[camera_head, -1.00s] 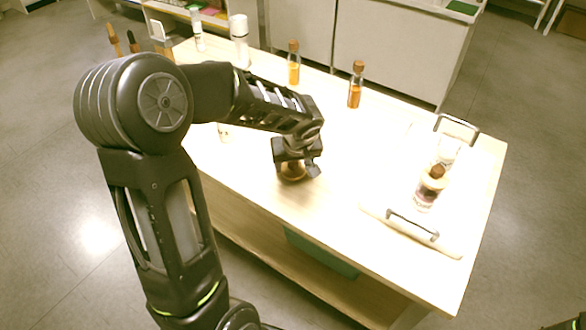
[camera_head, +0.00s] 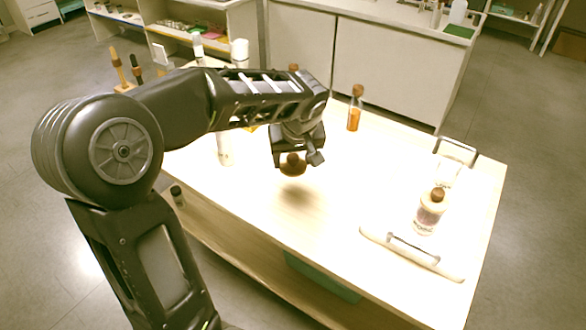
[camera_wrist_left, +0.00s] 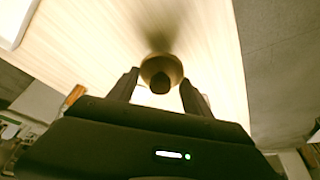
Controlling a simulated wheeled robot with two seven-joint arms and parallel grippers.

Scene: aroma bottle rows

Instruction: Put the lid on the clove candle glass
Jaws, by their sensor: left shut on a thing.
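My left gripper (camera_head: 294,160) is shut on a round brown lid (camera_head: 292,168) with a knob and holds it above the table, its shadow below. In the left wrist view the lid (camera_wrist_left: 161,72) sits between the two fingertips (camera_wrist_left: 160,88). A pale glass (camera_head: 226,150) stands on the table left of the gripper, partly behind my arm. On the tray at right stand a labelled jar (camera_head: 429,214) with a brown knob on top and a clear glass (camera_head: 447,174) behind it. The labels are too small to read, so I cannot tell which is the clove glass. My right gripper is not in view.
The wooden table (camera_head: 330,220) is clear between the gripper and the white tray (camera_head: 375,238) with its raised handles. An amber bottle (camera_head: 354,112) with a cork stands at the back. Another cork and white bottles (camera_head: 240,52) are partly hidden behind my arm.

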